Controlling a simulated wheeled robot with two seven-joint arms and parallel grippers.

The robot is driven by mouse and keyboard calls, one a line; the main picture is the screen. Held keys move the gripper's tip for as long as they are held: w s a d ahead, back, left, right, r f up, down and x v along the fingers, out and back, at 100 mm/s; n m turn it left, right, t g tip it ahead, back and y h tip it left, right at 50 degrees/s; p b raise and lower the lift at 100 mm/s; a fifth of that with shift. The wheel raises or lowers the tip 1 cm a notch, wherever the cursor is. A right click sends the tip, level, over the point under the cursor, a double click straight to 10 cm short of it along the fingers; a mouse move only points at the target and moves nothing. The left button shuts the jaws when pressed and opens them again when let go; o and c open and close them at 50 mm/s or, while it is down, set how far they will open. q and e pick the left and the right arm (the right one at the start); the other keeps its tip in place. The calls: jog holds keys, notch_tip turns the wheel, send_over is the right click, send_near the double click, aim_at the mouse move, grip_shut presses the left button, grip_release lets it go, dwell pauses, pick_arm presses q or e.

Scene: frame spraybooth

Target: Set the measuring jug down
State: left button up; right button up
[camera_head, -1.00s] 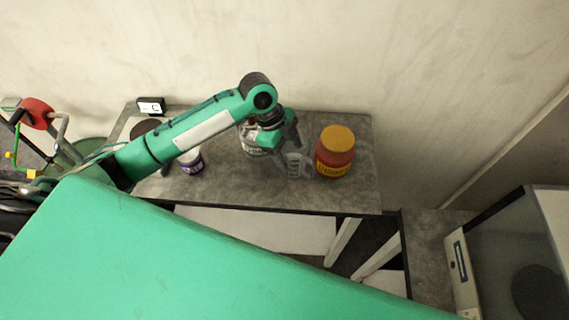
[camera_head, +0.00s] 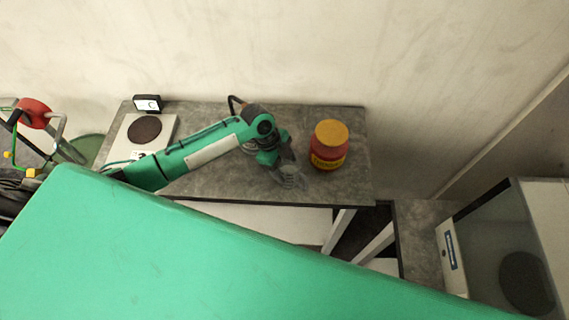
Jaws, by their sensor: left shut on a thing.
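The measuring jug (camera_head: 291,179) is small, greyish and see-through, with pale markings. It is at my left gripper (camera_head: 287,170), near the front edge of the grey bench in the head view. My left gripper points down and is shut on the jug. The fingers partly hide it, and I cannot tell whether its base touches the bench (camera_head: 220,186). My right gripper is not in view.
A red jar with a yellow lid (camera_head: 330,132) stands right of the jug. A scale with a dark round plate (camera_head: 144,130) and a small display (camera_head: 147,103) are at the left. Something partly hidden is behind my left arm.

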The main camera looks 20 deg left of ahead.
pick_arm(q)
jog(key=o, duration=1.1)
jog(key=shift+f, duration=0.1)
jog(key=shift+c, duration=0.2)
jog(key=shift+r, duration=0.2)
jog(key=shift+w+a+r, duration=0.1)
jog(key=shift+a+r, duration=0.1)
jog(key=b+v, duration=0.3)
jog(key=v, duration=0.8)
jog(key=shift+r, duration=0.2)
jog(key=shift+f, duration=0.1)
